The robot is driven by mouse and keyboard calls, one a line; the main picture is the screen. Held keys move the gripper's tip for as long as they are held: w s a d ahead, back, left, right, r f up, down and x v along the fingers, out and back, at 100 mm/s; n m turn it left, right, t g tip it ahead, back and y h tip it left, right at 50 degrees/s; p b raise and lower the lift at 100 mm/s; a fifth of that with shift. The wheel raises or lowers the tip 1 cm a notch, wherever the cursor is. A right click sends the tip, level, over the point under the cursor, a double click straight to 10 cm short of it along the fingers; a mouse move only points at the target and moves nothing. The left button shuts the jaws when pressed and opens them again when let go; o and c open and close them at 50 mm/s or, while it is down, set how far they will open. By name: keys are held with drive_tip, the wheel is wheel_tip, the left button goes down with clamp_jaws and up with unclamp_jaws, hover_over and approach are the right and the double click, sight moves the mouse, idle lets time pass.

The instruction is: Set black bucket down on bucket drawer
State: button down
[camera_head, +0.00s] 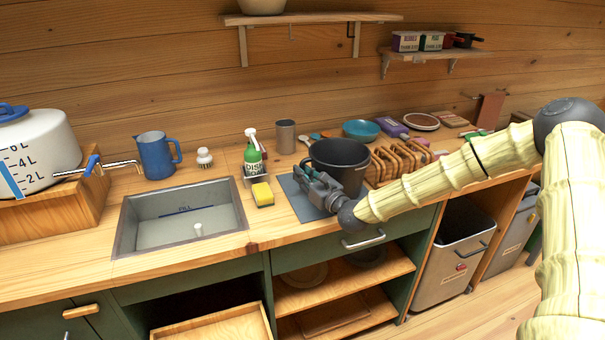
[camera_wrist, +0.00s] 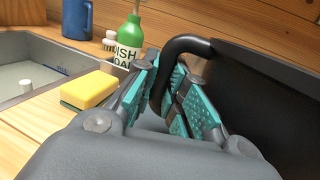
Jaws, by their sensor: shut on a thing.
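The black bucket (camera_head: 341,162) is upright over the counter, right of the sink, at the grey mat. I cannot tell whether its base touches the mat. My gripper (camera_head: 312,180) is at its left side. In the wrist view, my gripper's teal finger pads (camera_wrist: 172,92) are shut on the bucket's curved black handle (camera_wrist: 182,47), and the bucket's dark wall (camera_wrist: 265,90) fills the right. An open wooden drawer (camera_head: 215,328) juts out low under the sink; I cannot tell whether it is the bucket drawer. A closed green drawer front (camera_head: 310,252) with a metal handle is below the bucket.
The sink (camera_head: 185,215), yellow sponge (camera_head: 262,194) and green soap bottle (camera_head: 253,157) are left of my gripper. A wooden rack (camera_head: 395,162) stands close right of the bucket. The counter's front edge is below. Grey bins (camera_head: 455,262) stand under the counter at right.

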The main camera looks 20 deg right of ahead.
sight(333, 173)
drive_tip(key=shift+f, duration=0.15)
drive_tip(key=c, duration=1.5)
unclamp_jaws()
drive_tip(key=b+v, duration=0.1)
drive_tip(key=v, duration=1.1)
drive_tip(key=shift+b, duration=0.4)
